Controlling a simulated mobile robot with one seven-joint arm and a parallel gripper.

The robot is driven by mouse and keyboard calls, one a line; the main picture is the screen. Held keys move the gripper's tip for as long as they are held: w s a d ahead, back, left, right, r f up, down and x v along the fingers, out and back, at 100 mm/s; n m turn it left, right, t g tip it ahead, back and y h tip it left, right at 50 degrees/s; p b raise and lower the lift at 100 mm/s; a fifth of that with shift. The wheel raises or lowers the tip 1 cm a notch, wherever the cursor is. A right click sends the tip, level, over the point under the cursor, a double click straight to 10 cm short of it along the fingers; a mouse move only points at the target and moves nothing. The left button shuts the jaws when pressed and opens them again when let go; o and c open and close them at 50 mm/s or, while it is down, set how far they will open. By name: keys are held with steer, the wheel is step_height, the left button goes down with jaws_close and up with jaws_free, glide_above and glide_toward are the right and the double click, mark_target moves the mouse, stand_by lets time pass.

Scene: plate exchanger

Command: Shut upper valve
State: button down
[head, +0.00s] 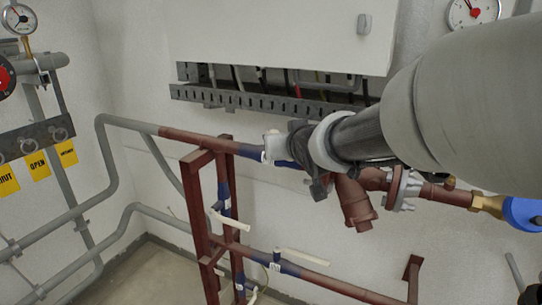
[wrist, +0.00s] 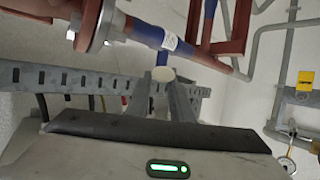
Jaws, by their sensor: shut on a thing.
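The upper valve sits on the blue section of the upper pipe (head: 250,152), with my arm's end over it in the head view. In the wrist view the blue pipe section (wrist: 146,32) carries a white tag. The cream end of the valve handle (wrist: 162,74) shows between the tips of my gripper (wrist: 164,84), which is shut on it. The rest of the handle and the valve body are mostly hidden, so I cannot tell the handle's exact angle to the pipe.
Other cream valve handles are lower down, on a vertical pipe (head: 230,220) and the lower pipe (head: 302,257). A red-brown frame (head: 200,215) stands left. A white cabinet (head: 270,35) and slotted rail (head: 262,103) hang behind. A flange (head: 402,188) is close right.

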steer(key=shift+a+r+b, duration=0.15)
steer(key=shift+a+b, duration=0.05)
steer(key=shift+b, duration=0.2)
steer(key=c, duration=1.6)
jaws_free()
steer(key=shift+s, duration=0.15)
